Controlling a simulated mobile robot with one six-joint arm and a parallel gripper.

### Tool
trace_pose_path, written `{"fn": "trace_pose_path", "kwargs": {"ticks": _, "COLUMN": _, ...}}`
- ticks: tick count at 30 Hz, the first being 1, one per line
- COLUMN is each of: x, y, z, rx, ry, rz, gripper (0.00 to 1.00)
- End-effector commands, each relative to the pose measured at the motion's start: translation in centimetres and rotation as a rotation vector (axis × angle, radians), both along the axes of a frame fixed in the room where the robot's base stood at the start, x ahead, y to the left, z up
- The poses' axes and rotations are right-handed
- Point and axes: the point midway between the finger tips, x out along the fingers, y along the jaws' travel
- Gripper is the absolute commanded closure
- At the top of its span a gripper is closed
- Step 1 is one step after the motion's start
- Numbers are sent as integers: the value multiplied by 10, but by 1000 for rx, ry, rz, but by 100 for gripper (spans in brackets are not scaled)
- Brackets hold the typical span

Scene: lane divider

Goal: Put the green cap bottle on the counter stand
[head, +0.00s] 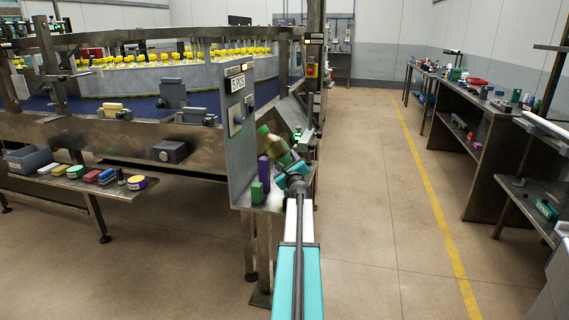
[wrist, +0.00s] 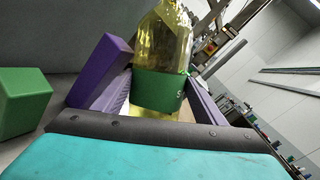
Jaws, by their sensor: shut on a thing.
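The green cap bottle (head: 277,143) has a clear yellowish body and leans up and left, its green cap (head: 263,130) at the upper end. My gripper (head: 284,165) is shut on it, beside the grey panel. In the wrist view the bottle (wrist: 165,42) with its green label (wrist: 158,90) sits between the jaws (wrist: 160,105); its cap is out of frame. Below my gripper is a small metal stand (head: 247,205), partly hidden by my arm. I cannot tell whether this is the counter stand.
A purple block (head: 264,167) and a green block (head: 257,191) stand close left of my gripper; the wrist view shows the purple block (wrist: 104,70) and green block (wrist: 22,100) too. The grey panel (head: 239,120) rises beside them. The floor aisle (head: 370,190) right is clear.

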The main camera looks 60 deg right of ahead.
Motion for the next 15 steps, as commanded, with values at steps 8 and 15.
{"fn": "trace_pose_path", "kwargs": {"ticks": 8, "x": 0, "y": 0, "z": 33, "rx": -1, "ry": 0, "rz": 1, "gripper": 60}}
{"fn": "trace_pose_path", "kwargs": {"ticks": 15, "x": -23, "y": 17, "z": 32, "rx": 1, "ry": -1, "rz": -1, "gripper": 60}}
